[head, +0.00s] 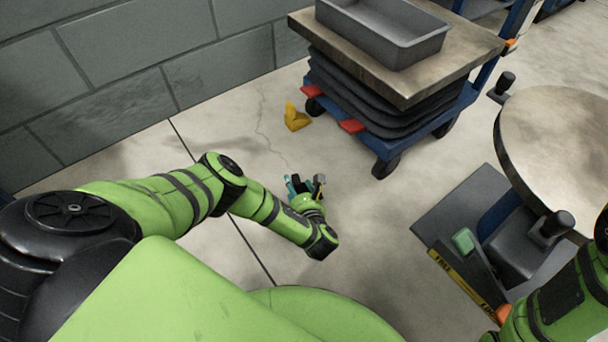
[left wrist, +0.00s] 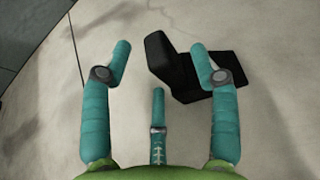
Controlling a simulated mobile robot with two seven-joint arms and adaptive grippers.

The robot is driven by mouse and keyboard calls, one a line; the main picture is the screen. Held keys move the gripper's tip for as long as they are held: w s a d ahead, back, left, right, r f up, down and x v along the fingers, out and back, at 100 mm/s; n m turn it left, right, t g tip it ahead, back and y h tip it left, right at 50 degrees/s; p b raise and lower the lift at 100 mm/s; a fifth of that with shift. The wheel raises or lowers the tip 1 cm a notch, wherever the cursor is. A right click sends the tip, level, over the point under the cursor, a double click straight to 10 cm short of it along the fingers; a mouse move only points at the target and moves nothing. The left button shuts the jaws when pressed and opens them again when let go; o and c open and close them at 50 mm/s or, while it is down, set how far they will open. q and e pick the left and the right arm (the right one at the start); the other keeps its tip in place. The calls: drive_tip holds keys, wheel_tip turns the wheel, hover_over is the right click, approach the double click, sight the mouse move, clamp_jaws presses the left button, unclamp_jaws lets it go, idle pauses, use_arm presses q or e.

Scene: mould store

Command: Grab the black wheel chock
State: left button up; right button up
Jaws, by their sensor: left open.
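The black wheel chock (left wrist: 170,70) lies on the concrete floor in the left wrist view, with a raised block at its left and a flat part reaching right behind one finger. My left gripper (left wrist: 160,62) is open above it, its teal fingers spread. The raised block shows between the two outer fingertips, and the flat part extends beyond the right finger. I cannot tell whether any finger touches it. In the head view my left gripper (head: 304,187) is low near the floor, with small dark shapes at its fingers, so the chock is hard to separate there. My right gripper is out of view.
A yellow chock (head: 296,118) lies on the floor beside a blue trolley (head: 384,150) carrying dark stacked sheets and a grey tray (head: 385,35). A block wall (head: 130,60) closes the left.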

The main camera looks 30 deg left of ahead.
use_arm(q)
drive_tip(key=b+x, duration=0.4)
drive_tip(key=x, duration=0.1)
drive_tip(key=shift+s+d+f, duration=0.1)
drive_tip(key=shift+d+f, duration=0.05)
drive_tip(key=shift+f, duration=0.15)
drive_tip(key=shift+a, duration=0.2)
drive_tip(key=shift+r, duration=0.1)
clamp_jaws()
